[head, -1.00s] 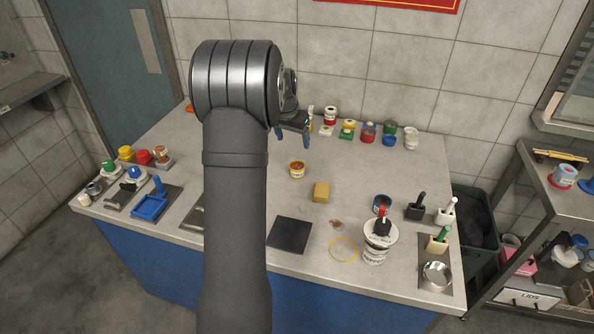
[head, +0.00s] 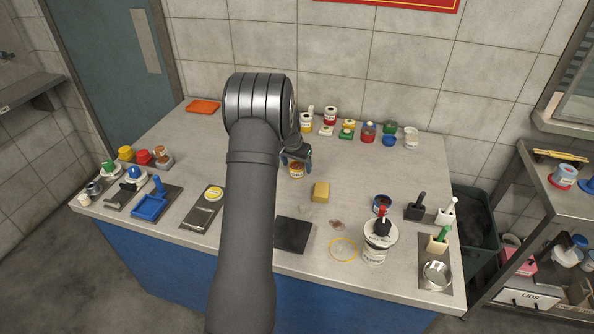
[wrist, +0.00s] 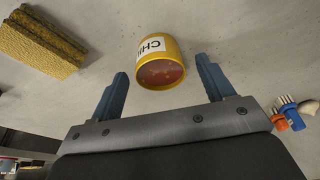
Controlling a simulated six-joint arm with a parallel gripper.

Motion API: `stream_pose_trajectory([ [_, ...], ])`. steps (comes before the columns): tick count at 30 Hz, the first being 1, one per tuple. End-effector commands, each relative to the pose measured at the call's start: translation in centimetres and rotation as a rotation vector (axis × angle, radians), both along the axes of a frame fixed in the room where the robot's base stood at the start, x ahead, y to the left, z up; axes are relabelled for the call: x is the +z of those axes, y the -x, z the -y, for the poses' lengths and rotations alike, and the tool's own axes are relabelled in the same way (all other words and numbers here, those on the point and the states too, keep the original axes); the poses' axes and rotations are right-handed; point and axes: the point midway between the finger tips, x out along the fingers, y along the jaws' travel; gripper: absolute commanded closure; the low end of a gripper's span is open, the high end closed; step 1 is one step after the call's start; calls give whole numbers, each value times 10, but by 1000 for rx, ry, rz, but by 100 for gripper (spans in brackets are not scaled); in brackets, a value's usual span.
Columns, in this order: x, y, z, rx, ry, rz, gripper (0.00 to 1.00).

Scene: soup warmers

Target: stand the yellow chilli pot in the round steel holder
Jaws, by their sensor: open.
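The yellow chilli pot (head: 296,172) stands upright on the middle of the table. In the wrist view the pot (wrist: 162,62) shows its red contents and a white label; it appears just past and between the fingertips, with clear gaps on both sides. My gripper (head: 296,160) is open and empty, its blue fingers close to the pot. Whether they touch it cannot be told. A round steel holder (head: 436,274) sits on a dark mat at the front right corner of the table and looks empty.
A yellow sponge (head: 321,192) lies right of the pot, and a black square mat (head: 293,234) in front. A large white pot with a lid (head: 376,248) stands left of the holder, beside a yellow ring (head: 343,250). Several jars line the back.

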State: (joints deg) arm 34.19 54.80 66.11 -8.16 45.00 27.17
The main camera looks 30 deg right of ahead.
Motion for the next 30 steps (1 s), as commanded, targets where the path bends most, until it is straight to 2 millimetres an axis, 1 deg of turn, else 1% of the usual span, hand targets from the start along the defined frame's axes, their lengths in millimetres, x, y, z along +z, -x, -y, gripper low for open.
stream_pose_trajectory([
  [3, -3, -1, 1, 0, 1, 1, 26],
  [8, -3, -1, 1, 0, 1, 1, 26],
  [9, -3, -1, 1, 1, 1, 0, 34],
  [11, -3, -1, 1, 1, 1, 0, 46],
  [15, -3, -1, 1, 1, 1, 0, 73],
  [16, -3, -1, 1, 1, 1, 0, 74],
  [17, -3, -1, 1, 1, 1, 0, 78],
  [25, 0, -1, 1, 1, 1, 2, 78],
  [28, 7, -1, 1, 1, 1, 2, 78],
  [30, 15, -1, 1, 1, 2, 2, 78],
])
